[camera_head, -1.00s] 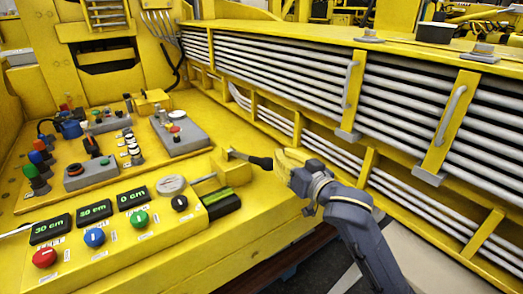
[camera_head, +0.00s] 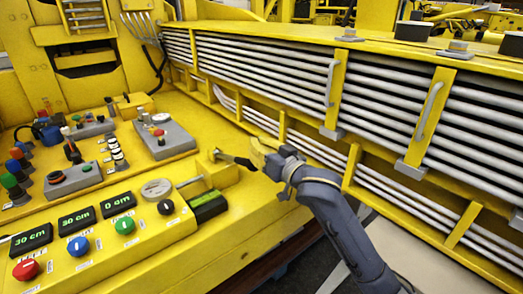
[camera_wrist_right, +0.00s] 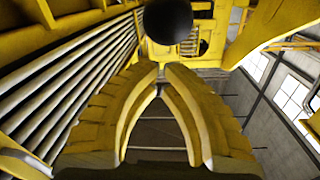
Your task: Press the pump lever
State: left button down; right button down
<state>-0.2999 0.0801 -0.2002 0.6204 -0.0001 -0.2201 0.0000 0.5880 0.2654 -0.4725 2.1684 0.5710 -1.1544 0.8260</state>
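The pump lever (camera_head: 238,160) is a short bar with a black grip, sticking out to the right from a yellow block at the panel's right edge. My right gripper (camera_head: 256,150) is yellow and sits just beside and slightly above the grip's free end in the head view. In the right wrist view my right gripper's fingertips (camera_wrist_right: 161,72) meet with nothing visible between them, so it is shut. The round black end of the lever (camera_wrist_right: 168,20) shows just beyond the tips. Contact with the lever cannot be told. My left gripper is not in view.
The yellow control panel (camera_head: 150,240) carries coloured knobs, a gauge (camera_head: 157,189) and displays reading 30 cm, 30 cm and 0 cm. A green-lit black box (camera_head: 208,205) sits near the lever. Grey pipes (camera_head: 270,70) line the yellow boom on the right.

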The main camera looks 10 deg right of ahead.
aim_at(234, 159)
jog(key=w+a, duration=0.1)
jog(key=w+a+f, duration=0.1)
jog(key=w, duration=0.1)
jog(key=w+a+f, duration=0.1)
jog(key=shift+w, duration=0.3)
jog(key=shift+s+f, duration=0.35)
jog(key=shift+f, duration=0.55)
